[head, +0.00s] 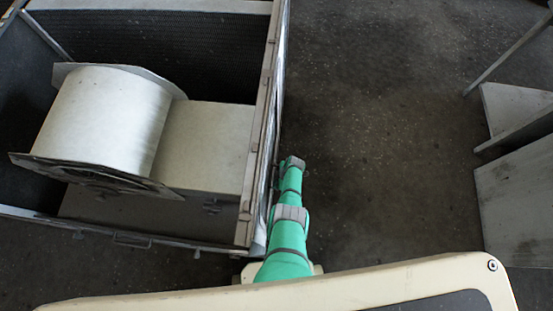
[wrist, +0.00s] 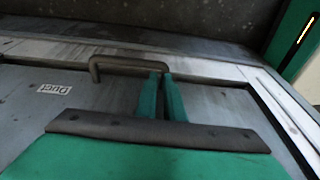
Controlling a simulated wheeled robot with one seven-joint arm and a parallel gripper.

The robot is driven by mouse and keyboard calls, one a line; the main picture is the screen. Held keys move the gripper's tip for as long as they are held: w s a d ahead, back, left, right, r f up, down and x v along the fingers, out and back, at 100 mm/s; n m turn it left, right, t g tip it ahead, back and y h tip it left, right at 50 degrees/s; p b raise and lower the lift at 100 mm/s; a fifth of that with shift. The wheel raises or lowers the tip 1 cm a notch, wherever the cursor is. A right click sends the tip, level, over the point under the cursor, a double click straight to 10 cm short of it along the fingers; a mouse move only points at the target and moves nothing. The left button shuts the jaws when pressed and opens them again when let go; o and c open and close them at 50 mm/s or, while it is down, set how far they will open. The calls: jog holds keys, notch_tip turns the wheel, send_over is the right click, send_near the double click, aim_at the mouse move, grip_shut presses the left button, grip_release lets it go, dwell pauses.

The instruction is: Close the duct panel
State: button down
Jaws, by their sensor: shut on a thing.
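The duct panel (wrist: 75,105) is a grey metal sheet with a small white label reading "Duct" (wrist: 54,88) in the wrist view. A dark bar handle (wrist: 120,60) stands out near the panel's upper edge. My gripper (wrist: 161,76) is shut on the handle, with its green fingers at the handle's right end. In the head view my green arm reaches along the right side of the blower housing (head: 257,130); the gripper and the panel's face are hidden there. I cannot tell how far open the panel is.
The housing is open at the top and holds a pale blower drum (head: 105,115). A pale frame edge (wrist: 285,110) runs along the panel's right side in the wrist view. Bare dark floor (head: 380,130) lies right of my arm. Grey panels (head: 515,195) stand at far right.

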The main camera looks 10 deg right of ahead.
jog(key=shift+s+a+f, duration=0.25)
jog(key=shift+s+f, duration=0.15)
jog(key=shift+s, duration=0.35)
jog(key=shift+r, duration=0.15)
jog(key=shift+w+r, duration=0.35)
jog(key=shift+r, duration=0.15)
jog(key=w+v, duration=0.1)
jog(key=v, duration=1.2)
jog(key=shift+w+r, duration=0.3)
jog(key=shift+w, duration=0.05)
jog(key=shift+w+a, duration=0.1)
